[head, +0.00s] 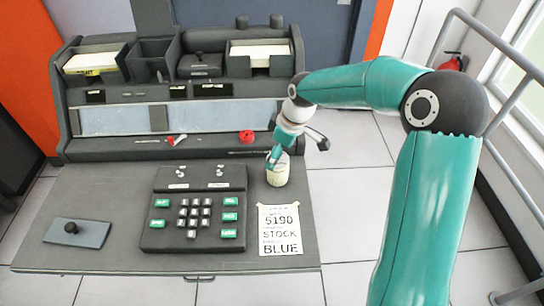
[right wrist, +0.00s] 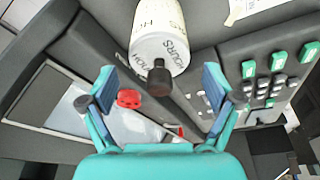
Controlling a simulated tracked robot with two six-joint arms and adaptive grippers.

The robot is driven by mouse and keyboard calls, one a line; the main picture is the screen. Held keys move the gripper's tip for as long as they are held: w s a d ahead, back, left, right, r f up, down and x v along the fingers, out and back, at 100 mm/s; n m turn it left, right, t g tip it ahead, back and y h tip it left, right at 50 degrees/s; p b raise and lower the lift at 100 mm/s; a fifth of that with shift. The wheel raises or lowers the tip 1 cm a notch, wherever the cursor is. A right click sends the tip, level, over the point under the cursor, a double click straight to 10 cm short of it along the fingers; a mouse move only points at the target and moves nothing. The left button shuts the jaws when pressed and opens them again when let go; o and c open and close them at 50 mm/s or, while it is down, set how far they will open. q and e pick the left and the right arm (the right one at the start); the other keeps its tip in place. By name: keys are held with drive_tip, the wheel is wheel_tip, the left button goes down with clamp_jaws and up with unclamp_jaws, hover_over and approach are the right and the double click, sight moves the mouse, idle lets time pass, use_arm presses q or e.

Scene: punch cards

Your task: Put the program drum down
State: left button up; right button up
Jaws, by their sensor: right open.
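The program drum (head: 278,173), a pale cylinder with dark lettering, stands upright on the desk top near its right edge, above the paper note. In the right wrist view the drum (right wrist: 160,48) shows its white end and dark knob toward me, with its far part cut off by the top edge. My right gripper (head: 275,157) is at the drum's top in the head view. In the wrist view its two fingers (right wrist: 160,85) are spread apart, with clear gaps between them and the drum. My left gripper is out of view.
A keypad (head: 195,208) with green and grey keys stands left of the drum. A note reading "5190 STOCK BLUE" (head: 280,230) lies in front of the drum. The raised console ledge has a red round object (head: 246,136). The desk's right edge is close by.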

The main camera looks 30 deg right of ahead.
sight(287, 162)
drive_tip(key=v, duration=1)
